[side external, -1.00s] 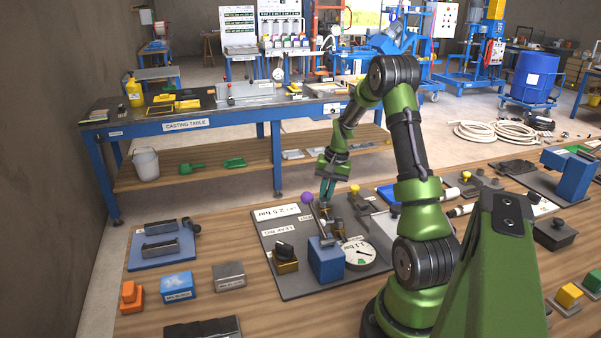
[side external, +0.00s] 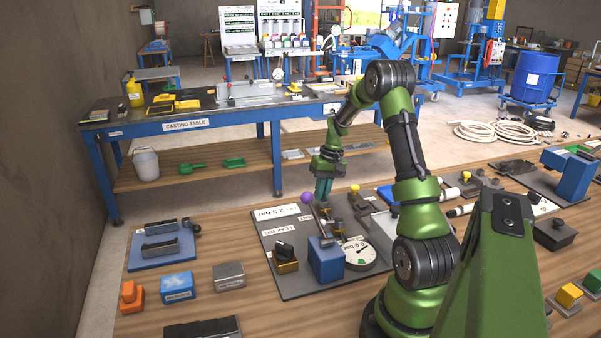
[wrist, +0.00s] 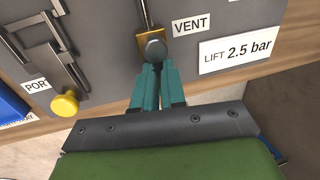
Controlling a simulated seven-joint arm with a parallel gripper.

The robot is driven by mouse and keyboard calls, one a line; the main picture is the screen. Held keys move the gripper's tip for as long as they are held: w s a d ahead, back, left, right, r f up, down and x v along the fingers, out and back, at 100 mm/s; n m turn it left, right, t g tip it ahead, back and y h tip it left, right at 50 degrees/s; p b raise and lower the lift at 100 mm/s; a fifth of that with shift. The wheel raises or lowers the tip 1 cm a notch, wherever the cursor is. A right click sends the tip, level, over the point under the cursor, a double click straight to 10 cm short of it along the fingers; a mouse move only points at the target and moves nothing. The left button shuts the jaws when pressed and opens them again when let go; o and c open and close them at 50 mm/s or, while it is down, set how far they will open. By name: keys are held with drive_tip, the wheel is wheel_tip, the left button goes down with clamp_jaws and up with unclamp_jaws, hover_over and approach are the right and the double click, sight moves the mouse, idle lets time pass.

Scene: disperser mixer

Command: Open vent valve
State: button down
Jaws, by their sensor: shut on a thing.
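The vent valve (wrist: 154,46) shows in the wrist view as a brass-coloured body with a dark round knob, left of the VENT label (wrist: 191,25). My gripper (wrist: 158,68) has its teal fingers close together at the knob, shut on the valve's handle; the fingers hide part of it. In the side view my gripper (side external: 322,199) points down onto the grey panel (side external: 292,282), behind the purple-ball lever (side external: 307,197). The valve is mostly hidden there. The white dial gauge (side external: 359,253) on the panel appears to read 0.0 bar.
A yellow knob (wrist: 65,104) sits by the PORT label at left in the wrist view. The LIFT 2.5 bar plate (wrist: 238,49) lies at right. A blue block (side external: 326,262) and a black-knobbed brass block (side external: 285,260) stand on the panel's near side.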

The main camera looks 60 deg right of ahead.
drive_tip(key=shift+w+d, duration=0.1)
drive_tip(key=shift+d, duration=0.1)
drive_tip(key=c, duration=1.2)
unclamp_jaws()
drive_tip(key=shift+a, duration=0.1)
drive_tip(key=r, duration=0.5)
drive_tip(key=s+d+r, duration=0.1)
drive_tip(key=r, duration=0.5)
drive_tip(key=s+d+r, duration=0.1)
drive_tip(key=r, duration=0.4)
drive_tip(key=shift+s+d+r, duration=0.15)
drive_tip(key=shift+s+r, duration=0.05)
drive_tip(key=shift+r, duration=0.15)
drive_tip(key=w+a+r+t+h, duration=0.2)
drive_tip(key=a, duration=1.8)
drive_tip(key=s+a+n+t, duration=0.1)
drive_tip(key=s+a, duration=0.1)
drive_tip(key=a, duration=0.4)
drive_tip(key=s+a+r+n+t+y, duration=0.1)
drive_tip(key=s+a+n, duration=0.1)
drive_tip(key=a, duration=0.4)
drive_tip(key=s+a+n+t+y, duration=0.1)
drive_tip(key=s+a, duration=0.2)
drive_tip(key=a, duration=0.4)
drive_tip(key=shift+s+r+n+t, duration=0.25)
drive_tip(key=shift+n+t, duration=0.15)
